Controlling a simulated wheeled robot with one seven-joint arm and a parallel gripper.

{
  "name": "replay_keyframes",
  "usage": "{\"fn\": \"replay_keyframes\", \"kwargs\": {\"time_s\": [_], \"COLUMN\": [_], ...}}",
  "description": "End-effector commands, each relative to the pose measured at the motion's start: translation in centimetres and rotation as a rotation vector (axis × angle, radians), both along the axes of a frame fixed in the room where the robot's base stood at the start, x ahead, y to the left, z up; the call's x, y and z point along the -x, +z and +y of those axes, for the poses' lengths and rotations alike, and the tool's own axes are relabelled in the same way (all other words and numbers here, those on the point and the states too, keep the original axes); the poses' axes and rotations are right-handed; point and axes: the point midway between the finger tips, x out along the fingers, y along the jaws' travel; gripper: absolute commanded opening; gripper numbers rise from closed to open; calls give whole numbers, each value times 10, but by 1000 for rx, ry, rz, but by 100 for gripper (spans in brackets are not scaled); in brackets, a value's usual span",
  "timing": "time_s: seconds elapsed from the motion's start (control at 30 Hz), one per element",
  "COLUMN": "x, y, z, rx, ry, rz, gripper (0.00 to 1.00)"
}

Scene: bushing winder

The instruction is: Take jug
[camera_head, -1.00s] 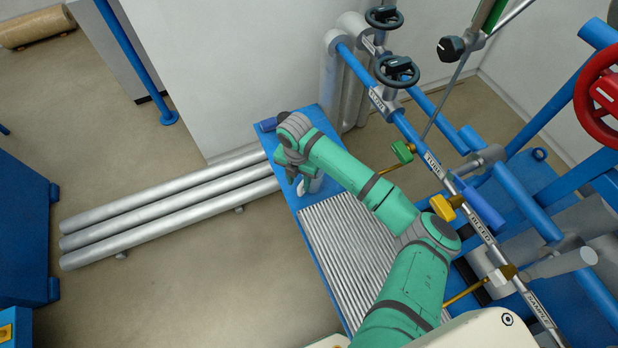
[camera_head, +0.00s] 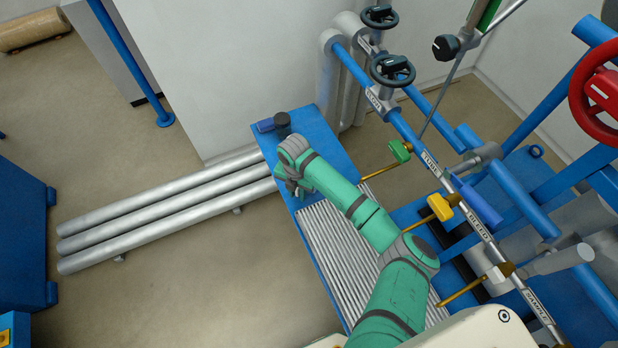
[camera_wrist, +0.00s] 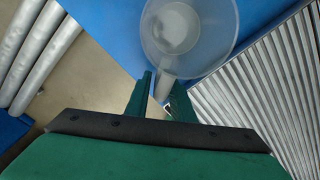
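The jug (camera_wrist: 188,40) is a translucent whitish vessel seen from above at the top of the wrist view. Its round rim faces the camera, and its pale handle (camera_wrist: 163,86) points toward my gripper (camera_wrist: 162,92). My two green fingers stand on either side of the handle with a narrow gap between them; I see no clear grip on it. In the head view, my gripper (camera_head: 291,186) is low over the blue table, and my arm hides the jug.
A ribbed metal grate (camera_head: 345,262) lies nearer. Silver pipes (camera_head: 165,205) run along the left. Valve pipework with a yellow handle (camera_head: 440,207) stands right.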

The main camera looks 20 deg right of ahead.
Motion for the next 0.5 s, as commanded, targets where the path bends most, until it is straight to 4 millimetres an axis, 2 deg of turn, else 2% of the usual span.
{"fn": "replay_keyframes", "kwargs": {"time_s": [0.03, 0.07, 0.1, 0.5], "x": [0, 0, 0, 0], "y": [0, 0, 0, 2], "z": [0, 0, 0, -1], "rx": [0, 0, 0, 0], "ry": [0, 0, 0, -1], "rz": [0, 0, 0, 0], "gripper": [9, 2, 0, 0]}}
